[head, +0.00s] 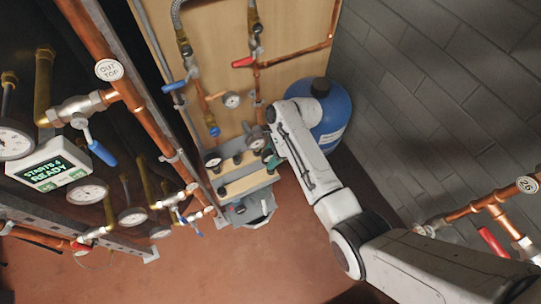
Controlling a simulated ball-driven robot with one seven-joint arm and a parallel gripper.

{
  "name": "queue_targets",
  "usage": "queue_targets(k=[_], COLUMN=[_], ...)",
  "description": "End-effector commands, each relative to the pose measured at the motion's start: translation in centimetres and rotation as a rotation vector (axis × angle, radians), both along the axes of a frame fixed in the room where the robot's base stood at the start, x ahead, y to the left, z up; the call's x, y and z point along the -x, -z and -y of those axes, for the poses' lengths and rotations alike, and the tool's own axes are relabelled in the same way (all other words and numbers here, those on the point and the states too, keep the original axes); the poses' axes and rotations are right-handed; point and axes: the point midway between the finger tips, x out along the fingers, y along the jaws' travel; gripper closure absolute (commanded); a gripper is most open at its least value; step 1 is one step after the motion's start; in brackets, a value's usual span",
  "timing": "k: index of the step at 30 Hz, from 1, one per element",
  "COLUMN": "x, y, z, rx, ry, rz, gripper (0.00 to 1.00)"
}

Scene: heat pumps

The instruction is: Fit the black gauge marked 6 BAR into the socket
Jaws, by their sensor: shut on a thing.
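My arm reaches in from the lower right, and its end bends down over a small wooden-topped rack (245,184). My gripper (264,150) is at the rack's upper right, small and partly hidden by my own wrist. It is shut on a dark round gauge (257,143), whose marking is too small to read. Another dark-rimmed gauge (213,160) stands at the rack's left. A white-faced gauge (231,100) sits on the copper pipework above. I cannot make out which opening is the socket.
A blue tank (331,117) stands close behind my arm. Copper pipes with valves and gauges fill the left, with a display (49,165) reading "STARTS 4 READY". More pipework (487,211) is at the lower right. The reddish floor (225,262) is clear.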

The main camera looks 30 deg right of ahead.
Motion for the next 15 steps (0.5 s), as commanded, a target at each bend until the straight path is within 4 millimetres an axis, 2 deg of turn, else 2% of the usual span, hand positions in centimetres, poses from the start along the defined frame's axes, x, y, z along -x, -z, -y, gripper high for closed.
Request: queue_targets(k=[15], x=[-0.02], y=[0.33], z=[-0.01], rx=[0.0], ry=[0.0], rz=[0.0], gripper=[1.0])
